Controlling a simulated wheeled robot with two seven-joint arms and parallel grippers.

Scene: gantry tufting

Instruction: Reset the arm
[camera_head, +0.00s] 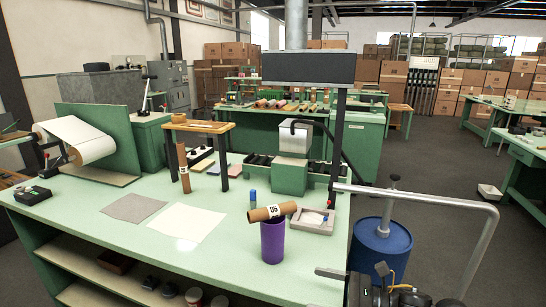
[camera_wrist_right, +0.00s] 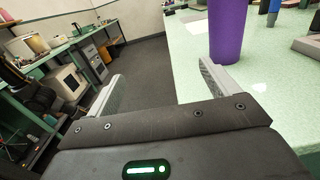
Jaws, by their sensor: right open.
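My right gripper (camera_head: 357,271) is low at the bottom right of the head view, off the front right of the bench. In the right wrist view my right gripper (camera_wrist_right: 160,72) is open, with its two pale fingers wide apart and only floor and bench edge between them. A purple cup (camera_head: 271,243) stands upright on the bench, and a brown cardboard tube (camera_head: 272,212) with a label lies across its top. The purple cup (camera_wrist_right: 228,32) also shows just beyond the right finger, outside the jaws. My left gripper is out of view.
The green bench (camera_head: 75,205) holds a grey sheet (camera_head: 134,208), a white sheet (camera_head: 187,224), a shallow tray (camera_head: 312,222) and an upright brown tube (camera_head: 183,168). A bent grey rail (camera_head: 425,201) and a blue drum (camera_head: 380,250) stand at the right.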

